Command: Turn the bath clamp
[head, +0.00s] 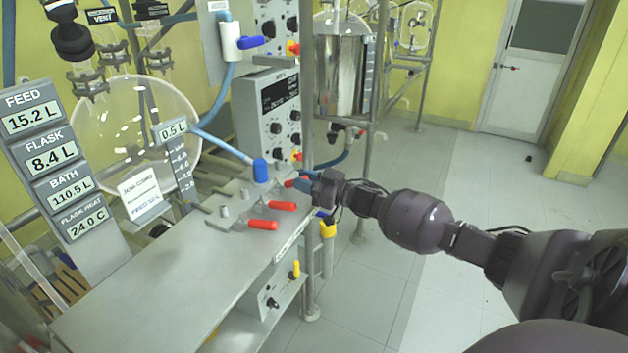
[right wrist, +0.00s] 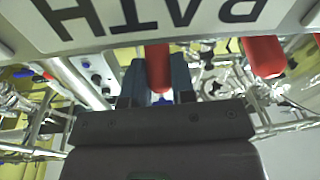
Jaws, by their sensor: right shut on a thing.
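A row of toggle clamps with red handles sits along the right edge of the grey bench. My right gripper (head: 308,183) is shut on the farthest red handle, the bath clamp (head: 291,183), just past the bench edge. In the right wrist view this red handle (right wrist: 158,66) stands between the two dark fingers, and a plate reading BATH (right wrist: 150,14) shows upside down above it. The gripper hides part of the handle in the head view. My left gripper is not in view.
Two other red handles, a middle one (head: 282,205) and a nearer one (head: 263,224), lie beside the gripped one. A blue-capped hose end (head: 260,170) stands close behind. A steel vessel (head: 341,65) hangs on a frame beyond. The floor to the right is open.

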